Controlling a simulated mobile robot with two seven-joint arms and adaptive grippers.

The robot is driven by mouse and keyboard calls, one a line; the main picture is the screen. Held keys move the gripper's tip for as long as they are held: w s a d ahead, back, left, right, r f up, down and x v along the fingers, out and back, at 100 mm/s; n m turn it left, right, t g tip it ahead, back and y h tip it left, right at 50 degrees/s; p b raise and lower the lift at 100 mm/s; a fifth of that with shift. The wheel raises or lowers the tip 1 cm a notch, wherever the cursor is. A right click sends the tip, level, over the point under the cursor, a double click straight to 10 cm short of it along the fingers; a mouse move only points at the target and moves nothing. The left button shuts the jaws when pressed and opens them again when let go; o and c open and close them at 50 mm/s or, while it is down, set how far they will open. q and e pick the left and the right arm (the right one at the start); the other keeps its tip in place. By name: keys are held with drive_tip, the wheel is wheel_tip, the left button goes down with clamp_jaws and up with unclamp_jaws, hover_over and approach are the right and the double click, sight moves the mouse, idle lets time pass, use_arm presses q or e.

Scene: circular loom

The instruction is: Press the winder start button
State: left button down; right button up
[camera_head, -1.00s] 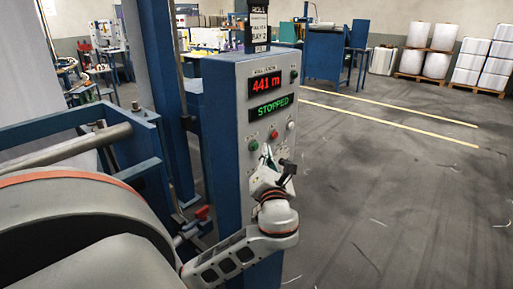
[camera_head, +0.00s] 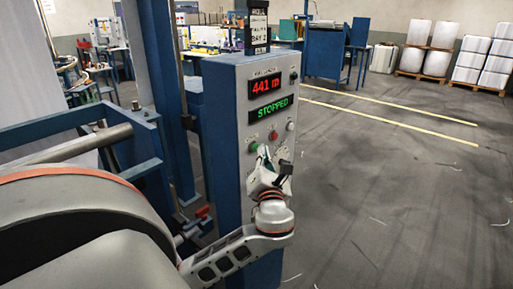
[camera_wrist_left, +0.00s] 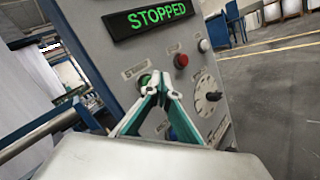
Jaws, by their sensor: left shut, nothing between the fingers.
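The control panel (camera_head: 228,138) stands in front of me, with a red "441 m" readout and a green "STOPPED" display (camera_head: 270,109). The green button (camera_head: 253,147) sits low on the panel's left side; it also shows in the left wrist view (camera_wrist_left: 144,81), partly hidden behind the fingers. My left gripper (camera_head: 262,152) is shut and empty, with its tips just beside the green button, overlapping it in the left wrist view (camera_wrist_left: 159,81). I cannot tell whether the tips touch it. My right gripper is not in view.
A red button (camera_head: 273,134) and a white button (camera_head: 290,126) are to the right of the green one. A dial (camera_wrist_left: 209,96) sits lower right on the panel. The floor at right is open.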

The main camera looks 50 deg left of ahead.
use_arm(q)
drive_tip(key=shift+a+p, duration=0.45)
drive_tip(key=shift+p, duration=0.05)
idle(0.9)
drive_tip(key=shift+d, duration=0.15)
drive_tip(key=shift+d+p, duration=0.3)
drive_tip(key=shift+d, duration=0.4)
drive_tip(key=d, duration=0.5)
drive_tip(key=shift+w, duration=0.3)
idle(0.7)
